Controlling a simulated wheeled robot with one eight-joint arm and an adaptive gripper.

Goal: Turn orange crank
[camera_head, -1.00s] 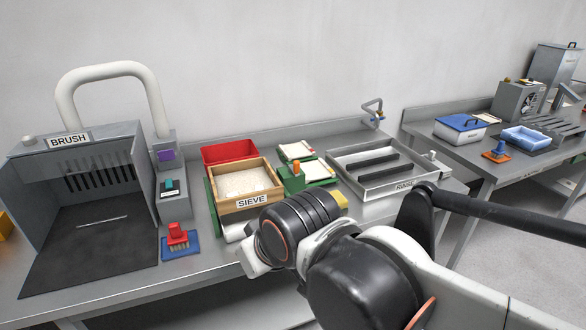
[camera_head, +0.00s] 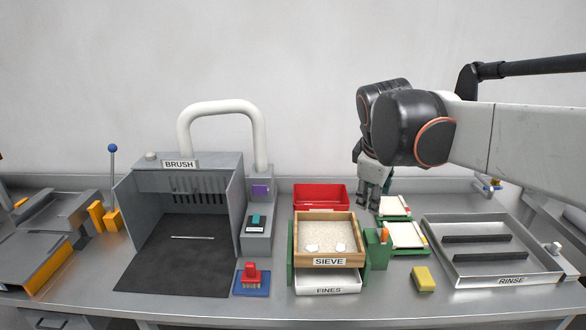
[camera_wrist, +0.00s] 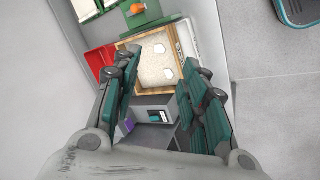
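The orange crank (camera_head: 384,232) stands upright on a green housing (camera_head: 377,253) at the right side of the wooden sieve (camera_head: 328,261). My gripper (camera_head: 368,200) points downward behind and slightly left of the crank, above the bench and apart from it. In the wrist view my gripper (camera_wrist: 165,85) is open, with nothing between its green-padded fingers. The crank's orange part (camera_wrist: 137,9) shows there at the top edge, beyond the fingers. The sieve (camera_wrist: 125,45) holds sand and two pale pieces.
A red bin (camera_head: 321,193) stands behind the sieve, and a fines tray (camera_head: 328,286) is below it. Green-framed trays (camera_head: 408,248), a yellow sponge (camera_head: 423,280) and the rinse tray (camera_head: 495,278) are to the right. The brush booth (camera_head: 180,165) is at left.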

